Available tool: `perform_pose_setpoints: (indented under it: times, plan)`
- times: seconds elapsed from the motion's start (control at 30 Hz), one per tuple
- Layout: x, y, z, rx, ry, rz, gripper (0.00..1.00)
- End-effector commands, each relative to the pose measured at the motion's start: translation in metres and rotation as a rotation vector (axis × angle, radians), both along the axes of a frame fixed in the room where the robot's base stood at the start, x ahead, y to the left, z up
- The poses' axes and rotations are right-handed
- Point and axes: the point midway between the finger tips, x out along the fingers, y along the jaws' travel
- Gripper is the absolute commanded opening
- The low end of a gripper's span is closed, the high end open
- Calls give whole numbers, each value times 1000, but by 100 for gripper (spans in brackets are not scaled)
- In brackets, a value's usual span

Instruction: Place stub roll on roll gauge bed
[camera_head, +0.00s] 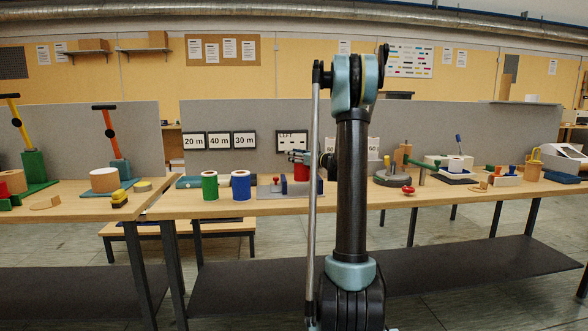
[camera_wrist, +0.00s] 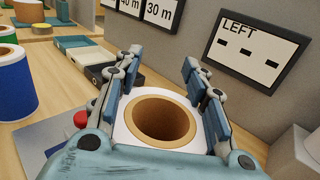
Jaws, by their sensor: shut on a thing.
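My gripper (camera_head: 300,157) is shut on a paper roll. In the wrist view my gripper's fingers (camera_wrist: 155,80) sit on both sides of the roll (camera_wrist: 133,146), which has a white top and a brown hollow core. In the head view the held roll (camera_head: 301,172) looks red and upright, over or on a grey base plate (camera_head: 266,193) with a red knob (camera_wrist: 81,119). This plate stands below the LEFT sign (camera_wrist: 255,52), which shows dashes. I cannot tell whether the roll touches the plate, or whether the plate is the roll gauge bed.
A green roll (camera_head: 209,185) and a blue roll (camera_head: 241,186) stand on the table left of my gripper. Signs for 20 m, 40 m and 30 m (camera_head: 245,140) hang on the grey panel behind. My arm hides part of the table. A red knobbed piece (camera_head: 407,189) lies right.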

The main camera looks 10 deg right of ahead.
Motion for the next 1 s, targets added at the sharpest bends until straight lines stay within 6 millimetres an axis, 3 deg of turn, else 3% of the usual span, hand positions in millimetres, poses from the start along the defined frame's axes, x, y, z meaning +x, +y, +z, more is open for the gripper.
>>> perform_pose_setpoints:
  times: [0.33, 0.67, 0.7, 0.8, 0.87, 1.0]
  plan:
    - [0, 0, -38, 0, 0, 0, 0]
    - [0, 0, -42, 0, 0, 0, 0]
    - [0, 0, -42, 0, 0, 0, 40]
    - [0, 0, -42, 0, 0, 0, 63]
    - [0, 0, -42, 0, 0, 0, 75]
    - [0, 0, -42, 0, 0, 0, 75]
